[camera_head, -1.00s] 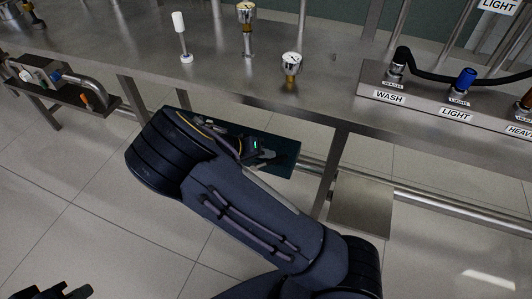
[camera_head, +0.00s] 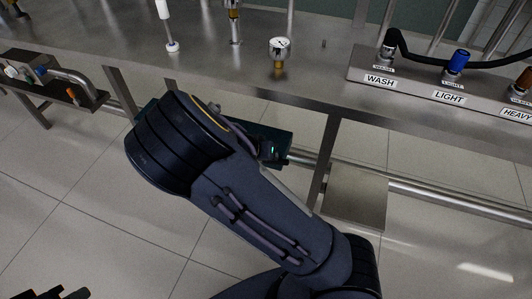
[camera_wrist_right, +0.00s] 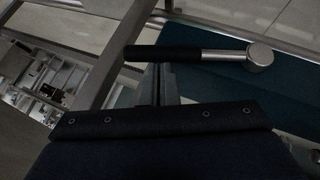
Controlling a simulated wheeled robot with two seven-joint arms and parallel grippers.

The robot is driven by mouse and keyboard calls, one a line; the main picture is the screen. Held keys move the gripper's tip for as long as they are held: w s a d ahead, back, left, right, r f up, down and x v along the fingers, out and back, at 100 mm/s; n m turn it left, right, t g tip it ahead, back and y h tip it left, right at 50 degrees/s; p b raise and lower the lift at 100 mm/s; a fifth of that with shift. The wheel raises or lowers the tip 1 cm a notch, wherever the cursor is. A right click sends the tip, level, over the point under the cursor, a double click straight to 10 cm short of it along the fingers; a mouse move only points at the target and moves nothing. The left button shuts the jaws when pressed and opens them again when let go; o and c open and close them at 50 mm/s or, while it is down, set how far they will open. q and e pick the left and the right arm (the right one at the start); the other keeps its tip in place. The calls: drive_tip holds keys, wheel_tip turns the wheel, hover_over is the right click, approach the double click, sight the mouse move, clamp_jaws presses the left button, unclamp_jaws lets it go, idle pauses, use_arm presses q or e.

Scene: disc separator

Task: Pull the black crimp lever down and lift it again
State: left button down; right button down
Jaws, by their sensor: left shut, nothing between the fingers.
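The black crimp lever (camera_wrist_right: 185,53) shows in the right wrist view as a black grip on a short metal rod, with a round metal hub at its right end. My right gripper (camera_wrist_right: 158,78) is at the lever, its narrow fingers reaching the black grip. The fingertips are hidden at the grip, so I cannot tell whether they are closed on it. In the head view my right arm hides this gripper and the lever. My left gripper (camera_head: 62,293) is at the bottom left edge of the head view, partly cut off, shut and empty, away from the bench.
Bench legs and a pipe (camera_head: 440,197) are close by.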

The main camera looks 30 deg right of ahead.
drive_tip(key=shift+s+d+f, duration=0.3)
drive_tip(key=shift+s+f, duration=0.05)
drive_tip(key=shift+f, duration=0.15)
idle(0.3)
